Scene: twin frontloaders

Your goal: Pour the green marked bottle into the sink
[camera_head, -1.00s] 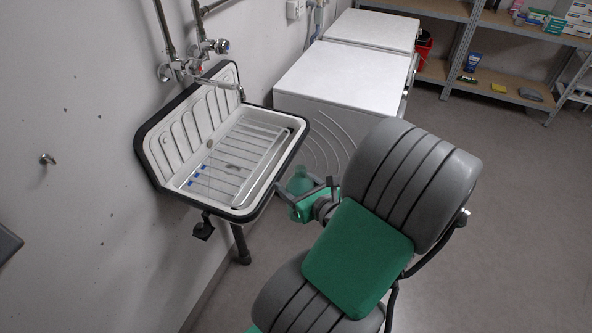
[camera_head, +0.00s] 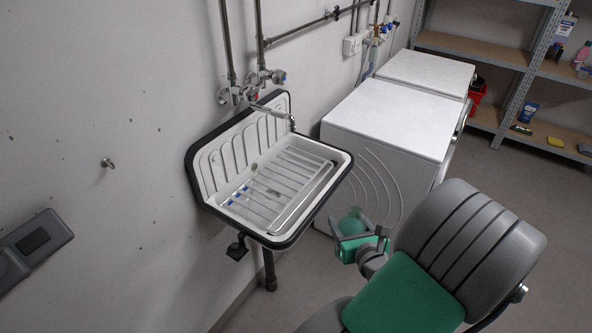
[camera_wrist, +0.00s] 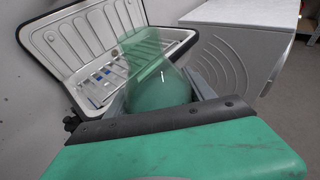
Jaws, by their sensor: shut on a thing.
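The sink (camera_head: 262,228) is a white wall basin with a black rim and a slatted rack; it also shows in the wrist view (camera_wrist: 182,36). The bottle also shows small between the fingers in the head view (camera_head: 352,222). In the wrist view the bottle overlaps the sink's right part. Its marking and contents cannot be made out.
Two white front-loading machines (camera_head: 390,118) stand along the wall right of the sink. A tap (camera_head: 272,112) with pipes is above the sink. Metal shelves (camera_head: 470,48) and a red bucket (camera_head: 478,94) are at the back right. Open floor lies at the right.

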